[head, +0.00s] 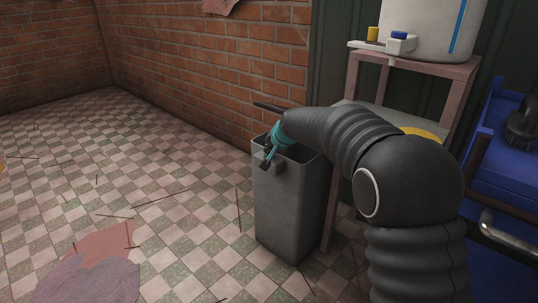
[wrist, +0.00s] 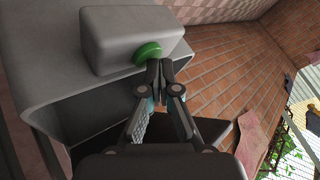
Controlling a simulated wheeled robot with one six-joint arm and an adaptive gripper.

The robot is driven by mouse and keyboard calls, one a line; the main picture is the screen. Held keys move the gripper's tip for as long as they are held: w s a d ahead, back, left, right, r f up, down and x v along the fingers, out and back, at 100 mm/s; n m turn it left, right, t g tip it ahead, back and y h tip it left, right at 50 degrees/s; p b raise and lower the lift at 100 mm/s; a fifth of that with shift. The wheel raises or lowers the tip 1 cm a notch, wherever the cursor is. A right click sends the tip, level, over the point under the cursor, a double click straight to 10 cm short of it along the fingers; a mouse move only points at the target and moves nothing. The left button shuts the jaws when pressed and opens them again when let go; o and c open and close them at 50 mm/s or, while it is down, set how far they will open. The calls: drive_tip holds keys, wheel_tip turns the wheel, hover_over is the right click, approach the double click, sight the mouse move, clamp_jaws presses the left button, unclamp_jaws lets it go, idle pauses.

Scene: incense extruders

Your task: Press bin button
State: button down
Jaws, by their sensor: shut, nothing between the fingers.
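The grey bin (head: 283,205) stands on the tiled floor by the brick wall. A small grey box (wrist: 125,35) is fixed at its rim and carries the round green button (wrist: 147,53). The button is not clear in the head view. My gripper (wrist: 158,70) is shut and empty, its fingertips right beside the button in the wrist view. I cannot tell whether they touch it. In the head view my gripper (head: 265,162) is at the bin's top edge, partly in front of the box.
A pinkish wooden stand (head: 446,70) holds a white tank (head: 420,30) just right of the bin. A blue machine (head: 505,185) is at the far right. The brick wall (head: 230,70) rises behind the bin. Checkered floor (head: 180,190) with thin sticks lies open on the left.

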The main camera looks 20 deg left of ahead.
idle(0.4)
drive_tip(key=shift+r+p, duration=0.75)
drive_tip(key=shift+r, duration=0.1)
wheel_tip(320, 180, up, 5)
drive_tip(key=p, duration=0.4)
idle(0.4)
